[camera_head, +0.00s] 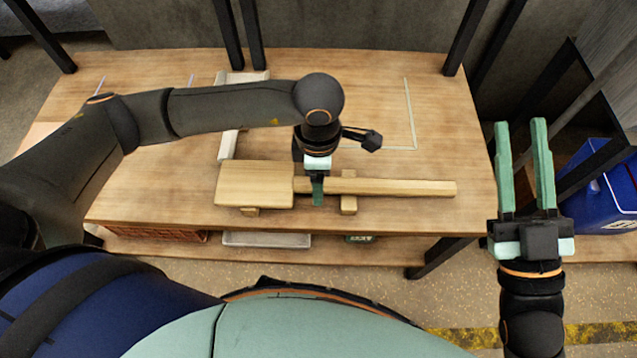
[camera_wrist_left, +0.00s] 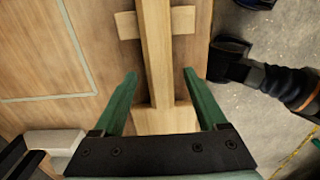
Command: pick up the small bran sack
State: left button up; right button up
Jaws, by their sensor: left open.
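I see no bran sack that I can make out in either view. My left gripper (camera_head: 318,200) points down over a wooden mallet-like tool (camera_head: 400,187) on the table. In the left wrist view, its open fingers (camera_wrist_left: 159,77) lie on either side of the tool's handle (camera_wrist_left: 157,50), near the wide block end (camera_wrist_left: 165,120). Gaps show between the fingers and the handle. My right gripper (camera_head: 521,128) is open and empty, to the right of the table, with its fingers pointing up in the picture.
The tool rests on small wooden supports on the wooden table (camera_head: 440,120). A pale bracket-like piece (camera_head: 228,145) lies behind the tool. A reddish basket (camera_head: 155,235) and a light tray (camera_head: 265,240) sit on the lower shelf. A blue box (camera_head: 600,200) stands at right.

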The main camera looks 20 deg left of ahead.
pick_arm(q)
jog(key=shift+f, duration=0.25)
jog(key=shift+c, duration=0.2)
grip_shut()
dwell(0.3)
jog(key=shift+r, duration=0.1)
